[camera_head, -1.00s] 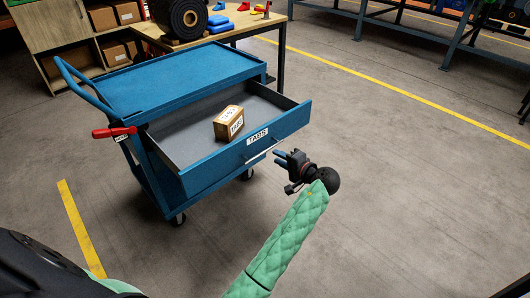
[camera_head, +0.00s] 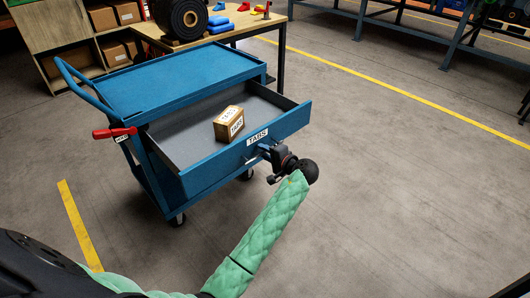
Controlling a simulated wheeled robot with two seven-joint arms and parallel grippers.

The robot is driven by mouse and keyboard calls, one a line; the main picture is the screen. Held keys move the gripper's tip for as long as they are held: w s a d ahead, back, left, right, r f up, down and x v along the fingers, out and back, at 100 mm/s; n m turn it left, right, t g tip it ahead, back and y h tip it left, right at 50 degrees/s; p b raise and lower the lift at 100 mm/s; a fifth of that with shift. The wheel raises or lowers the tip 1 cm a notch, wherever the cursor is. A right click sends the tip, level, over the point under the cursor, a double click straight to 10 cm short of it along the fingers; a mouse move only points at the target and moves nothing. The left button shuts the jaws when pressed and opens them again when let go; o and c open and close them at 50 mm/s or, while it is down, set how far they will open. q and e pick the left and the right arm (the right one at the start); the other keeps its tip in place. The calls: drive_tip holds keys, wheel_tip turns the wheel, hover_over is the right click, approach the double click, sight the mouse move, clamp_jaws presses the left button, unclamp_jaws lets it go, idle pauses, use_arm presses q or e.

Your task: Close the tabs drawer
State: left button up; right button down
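The tabs drawer (camera_head: 215,163) is pulled well out of the blue cart (camera_head: 180,80). Its front panel bears a white "TABS" label (camera_head: 257,137). A small brown box (camera_head: 229,122) with white labels sits inside the drawer. My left gripper (camera_head: 265,151) is at the drawer's front, just below the label, by the pale handle bar, which it mostly hides. I cannot tell whether its fingers touch or hold the handle. My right gripper is not in view.
The cart has wheels, a push handle (camera_head: 82,82) at left and a red-handled tool (camera_head: 114,132) on its side. A wooden table (camera_head: 240,22) with a black roll (camera_head: 183,18) stands behind. The floor (camera_head: 400,190) to the right is clear.

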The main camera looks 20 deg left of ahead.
sight(235, 131)
use_arm(q)
clamp_jaws()
drive_tip(key=r+x, duration=0.1)
drive_tip(key=x, duration=0.4)
drive_tip(key=r+x, duration=0.1)
drive_tip(key=x, duration=0.5)
drive_tip(key=r+p+x, duration=0.1)
drive_tip(key=x, duration=0.4)
drive_tip(key=shift+w+a+r, duration=0.1)
drive_tip(key=shift+w+a, duration=0.1)
drive_tip(key=shift+a, duration=0.35)
drive_tip(key=r+x, duration=0.1)
drive_tip(key=x, duration=0.8)
drive_tip(key=r+b+x, duration=0.1)
drive_tip(key=x, duration=0.4)
drive_tip(key=shift+w+a+r, duration=0.2)
drive_tip(key=shift+a+r, duration=0.05)
drive_tip(key=shift+a, duration=0.1)
unclamp_jaws()
drive_tip(key=shift+d, duration=0.15)
